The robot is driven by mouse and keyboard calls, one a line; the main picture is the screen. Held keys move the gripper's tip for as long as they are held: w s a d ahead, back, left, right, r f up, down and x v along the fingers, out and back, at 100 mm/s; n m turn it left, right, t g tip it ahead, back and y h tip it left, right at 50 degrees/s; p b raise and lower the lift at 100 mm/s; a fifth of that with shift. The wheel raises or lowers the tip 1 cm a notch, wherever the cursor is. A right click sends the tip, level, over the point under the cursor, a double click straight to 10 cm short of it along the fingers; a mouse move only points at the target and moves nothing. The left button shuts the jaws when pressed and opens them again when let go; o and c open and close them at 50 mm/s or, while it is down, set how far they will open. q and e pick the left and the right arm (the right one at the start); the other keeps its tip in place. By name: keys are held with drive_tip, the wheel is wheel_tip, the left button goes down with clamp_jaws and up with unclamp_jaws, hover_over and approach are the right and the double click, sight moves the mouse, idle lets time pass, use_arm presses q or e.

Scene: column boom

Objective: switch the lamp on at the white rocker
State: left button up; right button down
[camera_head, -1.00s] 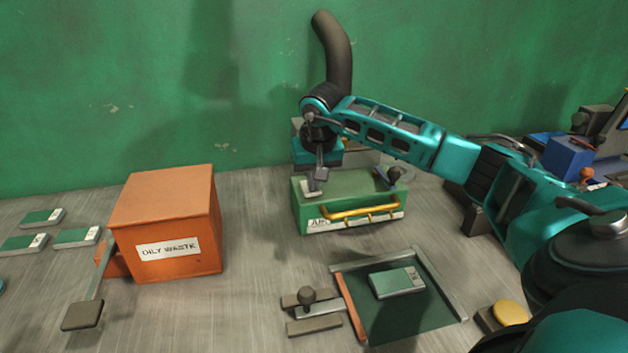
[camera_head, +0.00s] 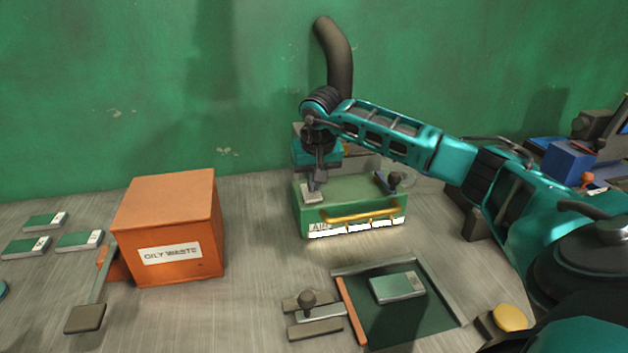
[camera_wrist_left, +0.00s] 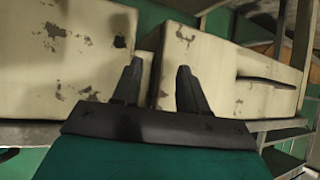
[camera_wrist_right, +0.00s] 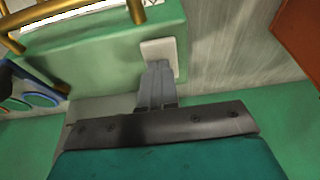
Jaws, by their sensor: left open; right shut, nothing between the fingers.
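The lamp is a green box (camera_head: 350,190) with a yellow bar handle and a bright white strip (camera_head: 360,226) along its lower front; the strip glows. The white rocker (camera_head: 311,194) is a pale plate at the left of the box's top; it also shows in the right wrist view (camera_wrist_right: 158,47). My right gripper (camera_head: 317,182) points down with its fingers shut and empty, tips at the rocker's edge (camera_wrist_right: 155,68). I cannot tell whether they still press it. My left gripper (camera_wrist_left: 158,69) is open and empty, away from the lamp, before pale worn boxes.
An orange oily waste bin (camera_head: 170,225) stands left of the lamp. A dark green tray (camera_head: 385,315) holding a small green-and-white block lies in front. A yellow button (camera_head: 510,318) sits at the right. Bare bench lies between bin and lamp.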

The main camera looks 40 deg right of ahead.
sight(314, 196)
drive_tip(key=shift+r+p, duration=0.45)
drive_tip(key=p+v, duration=0.1)
drive_tip(key=v, duration=0.1)
drive_tip(key=shift+r+p, duration=0.3)
drive_tip(key=s+v, duration=0.1)
drive_tip(key=v, duration=0.9)
drive_tip(key=shift+a, duration=0.3)
drive_tip(key=shift+s, duration=0.1)
